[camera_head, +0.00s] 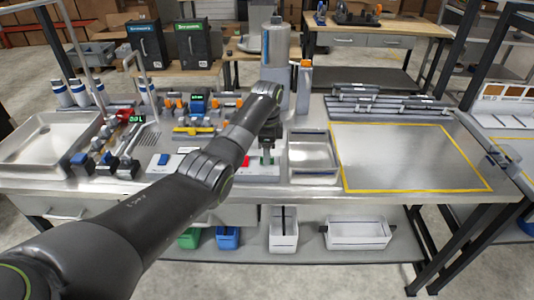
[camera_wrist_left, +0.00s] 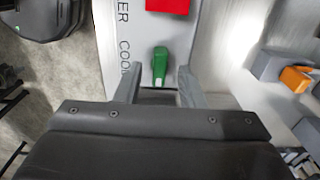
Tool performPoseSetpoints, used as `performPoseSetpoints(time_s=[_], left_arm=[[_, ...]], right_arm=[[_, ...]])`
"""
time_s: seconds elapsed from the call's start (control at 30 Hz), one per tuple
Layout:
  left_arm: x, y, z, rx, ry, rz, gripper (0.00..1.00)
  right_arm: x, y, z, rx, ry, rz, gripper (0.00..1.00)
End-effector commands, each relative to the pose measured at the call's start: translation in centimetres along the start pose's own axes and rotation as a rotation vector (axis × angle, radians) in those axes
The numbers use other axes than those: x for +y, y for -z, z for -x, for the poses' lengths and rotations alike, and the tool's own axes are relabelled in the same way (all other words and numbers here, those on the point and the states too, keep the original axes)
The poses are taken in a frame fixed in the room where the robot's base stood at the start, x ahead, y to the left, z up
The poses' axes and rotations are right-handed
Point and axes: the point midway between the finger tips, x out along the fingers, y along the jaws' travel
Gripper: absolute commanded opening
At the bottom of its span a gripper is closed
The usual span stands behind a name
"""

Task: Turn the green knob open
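The green knob (camera_wrist_left: 160,66) is on a pale panel (camera_wrist_left: 128,60) with dark printed letters, in the left wrist view. In the head view only a bit of the green knob (camera_head: 264,161) shows beneath my left gripper (camera_head: 267,152). In the left wrist view my left gripper (camera_wrist_left: 158,84) is open, with one finger to each side of the knob's near end. I cannot tell whether a finger touches the knob. My right gripper is in neither view.
A red part (camera_wrist_left: 167,5) sits on the same panel beyond the knob. In the head view a metal basin (camera_head: 313,153) lies to the right of my gripper, and a tall grey cylinder (camera_head: 275,55) stands behind. The yellow-outlined area (camera_head: 405,155) is clear.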

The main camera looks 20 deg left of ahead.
Motion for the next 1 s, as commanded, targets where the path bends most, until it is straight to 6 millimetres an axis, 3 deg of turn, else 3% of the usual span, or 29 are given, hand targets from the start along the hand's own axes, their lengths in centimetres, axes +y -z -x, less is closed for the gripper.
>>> performPoseSetpoints(time_s=[0.13,0.43,0.7,1.0], left_arm=[[0.06,0.01,-1.14,-0.001,-0.001,0.0,0.35],[0.05,-0.01,-1.38,-0.001,0.0,0.0,0.35],[0.04,-0.01,-1.34,-0.001,0.0,0.0,0.01],[0.04,-0.01,-1.24,-0.001,-0.001,0.016,0.0]], right_arm=[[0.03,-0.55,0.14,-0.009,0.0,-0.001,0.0],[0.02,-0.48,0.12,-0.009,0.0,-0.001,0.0],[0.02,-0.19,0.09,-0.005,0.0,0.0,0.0],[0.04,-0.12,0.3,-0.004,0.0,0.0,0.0]])
